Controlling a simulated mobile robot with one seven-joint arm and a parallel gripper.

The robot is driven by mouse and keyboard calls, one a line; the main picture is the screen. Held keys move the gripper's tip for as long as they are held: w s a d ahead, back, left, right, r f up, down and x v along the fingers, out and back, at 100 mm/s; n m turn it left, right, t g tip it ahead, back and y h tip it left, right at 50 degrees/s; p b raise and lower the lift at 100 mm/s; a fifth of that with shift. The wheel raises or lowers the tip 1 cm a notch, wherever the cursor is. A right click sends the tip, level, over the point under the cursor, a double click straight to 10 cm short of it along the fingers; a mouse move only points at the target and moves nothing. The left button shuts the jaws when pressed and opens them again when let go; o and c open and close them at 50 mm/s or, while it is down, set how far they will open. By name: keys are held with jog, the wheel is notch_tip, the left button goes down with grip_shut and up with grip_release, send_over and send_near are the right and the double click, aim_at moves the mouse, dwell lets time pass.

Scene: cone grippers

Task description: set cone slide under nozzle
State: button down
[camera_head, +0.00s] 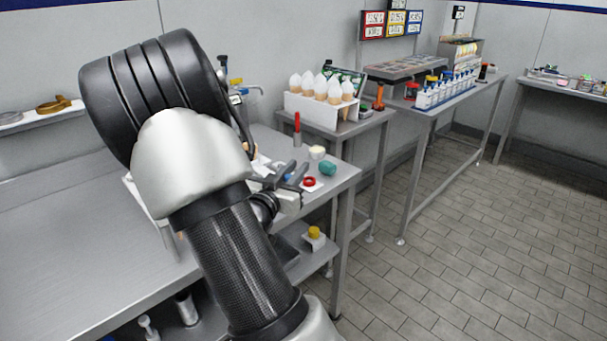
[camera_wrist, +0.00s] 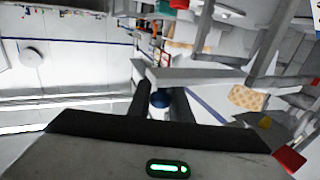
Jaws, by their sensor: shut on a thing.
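My gripper (camera_head: 290,176) is over the right end of the steel bench, largely behind my arm in the head view. In the wrist view its dark fingers (camera_wrist: 163,102) are shut on a small round blue knob (camera_wrist: 160,98). A pale grey bar (camera_wrist: 195,76) lies just beyond the fingertips; I cannot tell whether it joins the knob or is the cone slide. A tap-like device (camera_head: 236,90) with a black top stands behind my arm in the head view; I cannot make out a nozzle on it.
A red-handled tool (camera_head: 297,130), a green piece (camera_head: 328,168) and a red ring (camera_head: 309,182) are near my gripper on the bench. A white rack of filled cones (camera_head: 325,108) stands behind. The bench's left part (camera_head: 70,235) is clear. A waffle-patterned piece (camera_wrist: 248,98) shows in the wrist view.

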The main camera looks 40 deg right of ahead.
jog(key=w, duration=0.5)
jog(key=shift+w+a, duration=0.1)
jog(key=shift+a, duration=0.1)
jog(key=c, duration=1.6)
grip_release()
jog(key=shift+c, duration=0.2)
jog(key=p+v, duration=0.2)
jog(key=v, duration=1.5)
jog(key=shift+a, duration=0.2)
